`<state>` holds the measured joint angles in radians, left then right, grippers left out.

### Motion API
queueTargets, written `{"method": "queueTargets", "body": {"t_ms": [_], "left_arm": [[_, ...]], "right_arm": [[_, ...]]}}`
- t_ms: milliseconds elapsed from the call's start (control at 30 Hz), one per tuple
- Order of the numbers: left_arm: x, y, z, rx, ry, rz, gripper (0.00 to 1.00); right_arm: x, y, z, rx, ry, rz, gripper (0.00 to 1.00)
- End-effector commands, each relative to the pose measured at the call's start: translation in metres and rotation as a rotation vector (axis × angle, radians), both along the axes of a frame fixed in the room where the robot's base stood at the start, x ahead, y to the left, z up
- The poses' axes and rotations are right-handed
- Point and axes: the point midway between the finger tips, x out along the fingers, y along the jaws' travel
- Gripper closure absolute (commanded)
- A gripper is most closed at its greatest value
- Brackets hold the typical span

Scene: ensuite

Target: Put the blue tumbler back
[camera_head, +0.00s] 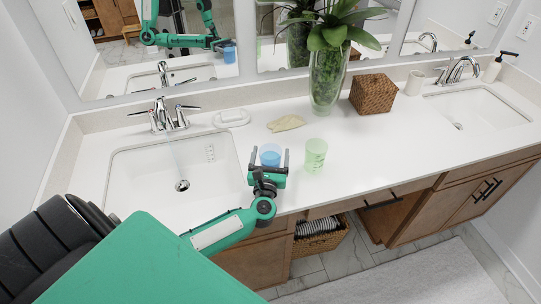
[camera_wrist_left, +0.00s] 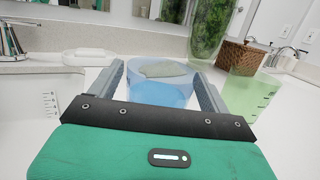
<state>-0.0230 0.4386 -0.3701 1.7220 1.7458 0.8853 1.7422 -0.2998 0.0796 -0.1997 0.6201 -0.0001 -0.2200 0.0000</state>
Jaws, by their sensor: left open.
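The blue tumbler (camera_head: 270,153) stands upright on the white counter (camera_head: 370,150), just right of the left sink. My left gripper (camera_head: 269,160) is open, with one finger on each side of the tumbler. In the left wrist view the tumbler (camera_wrist_left: 160,88) shows between the two fingers (camera_wrist_left: 160,90); whether they touch it I cannot tell. A see-through green tumbler (camera_head: 315,156) stands close to the right of my gripper, and also shows in the wrist view (camera_wrist_left: 250,92). My right gripper does not show.
The left sink (camera_head: 150,180) has a chrome faucet (camera_head: 168,115). A soap dish (camera_head: 231,118), a yellowish cloth-like item (camera_head: 286,123), a plant vase (camera_head: 328,80) and a woven box (camera_head: 373,94) stand behind. The counter right of the green tumbler is clear.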

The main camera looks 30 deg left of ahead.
Motion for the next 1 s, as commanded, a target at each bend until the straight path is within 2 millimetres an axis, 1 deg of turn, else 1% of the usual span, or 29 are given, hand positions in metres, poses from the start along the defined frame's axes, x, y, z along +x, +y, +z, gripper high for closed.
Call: {"method": "queueTargets", "body": {"t_ms": [133, 167, 267, 500, 700, 833, 1000], "left_arm": [[0.000, 0.000, 0.005, 0.001, 0.000, 0.000, 0.20], [-0.004, -0.002, 0.000, -0.002, 0.001, 0.000, 0.20], [-0.018, -0.010, -0.004, -0.002, 0.002, -0.001, 0.20], [-0.061, -0.031, -0.012, -0.004, 0.003, 0.000, 0.20], [-0.090, -0.046, -0.015, -0.002, 0.001, 0.001, 0.20], [-0.101, -0.051, -0.016, -0.001, 0.001, 0.001, 0.20], [-0.106, -0.054, -0.015, 0.001, 0.000, 0.001, 0.20]], "right_arm": [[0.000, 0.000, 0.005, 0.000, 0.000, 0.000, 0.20], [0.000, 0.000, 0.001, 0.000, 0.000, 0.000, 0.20], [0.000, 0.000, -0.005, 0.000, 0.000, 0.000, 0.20], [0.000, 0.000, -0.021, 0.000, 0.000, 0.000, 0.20], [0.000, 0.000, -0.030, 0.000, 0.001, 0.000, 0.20], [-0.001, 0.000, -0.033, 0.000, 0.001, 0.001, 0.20], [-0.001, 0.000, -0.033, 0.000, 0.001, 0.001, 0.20]]}}
